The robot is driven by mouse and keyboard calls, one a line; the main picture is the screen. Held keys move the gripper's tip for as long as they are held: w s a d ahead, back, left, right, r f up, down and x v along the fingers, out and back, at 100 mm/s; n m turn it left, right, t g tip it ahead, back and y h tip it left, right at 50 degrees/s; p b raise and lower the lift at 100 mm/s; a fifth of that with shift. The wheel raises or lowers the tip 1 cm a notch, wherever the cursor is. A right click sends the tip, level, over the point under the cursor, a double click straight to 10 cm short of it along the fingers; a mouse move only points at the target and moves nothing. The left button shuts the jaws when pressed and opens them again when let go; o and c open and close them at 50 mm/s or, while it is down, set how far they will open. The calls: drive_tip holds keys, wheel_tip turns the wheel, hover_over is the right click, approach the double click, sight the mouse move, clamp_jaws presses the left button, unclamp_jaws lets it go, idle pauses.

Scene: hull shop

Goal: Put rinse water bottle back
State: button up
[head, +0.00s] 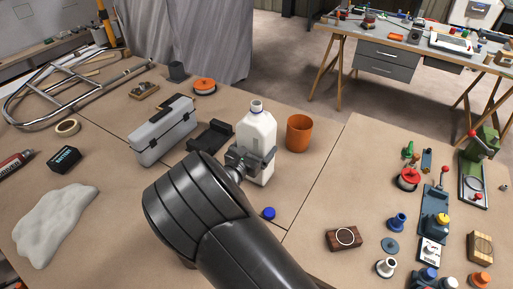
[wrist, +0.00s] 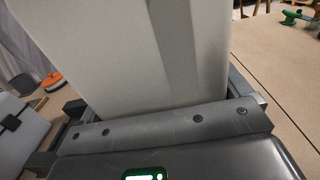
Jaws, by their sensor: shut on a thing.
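The rinse water bottle (head: 257,132) is a white jug with a blue-grey neck, upright on or just above the brown bench top; I cannot tell whether its base touches. My gripper (head: 250,163) is shut on the lower body of the bottle, with a jaw on each side. In the wrist view the bottle's pale wall (wrist: 150,50) fills the middle, between the jaws (wrist: 165,125). A blue cap (head: 268,213) lies on the bench in front of the bottle. My arm hides part of the bench below.
An orange cup (head: 299,133) stands close right of the bottle. A black tray (head: 211,136) and a grey toolbox (head: 163,131) are on the left. A wooden block (head: 343,239) and several small fittings crowd the right. Bare bench (head: 315,190) lies right of the cap.

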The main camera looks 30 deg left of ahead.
drive_tip(key=shift+f, duration=0.4)
drive_tip(key=o, duration=1.2)
drive_tip(key=shift+s, duration=0.2)
drive_tip(key=s, duration=0.7)
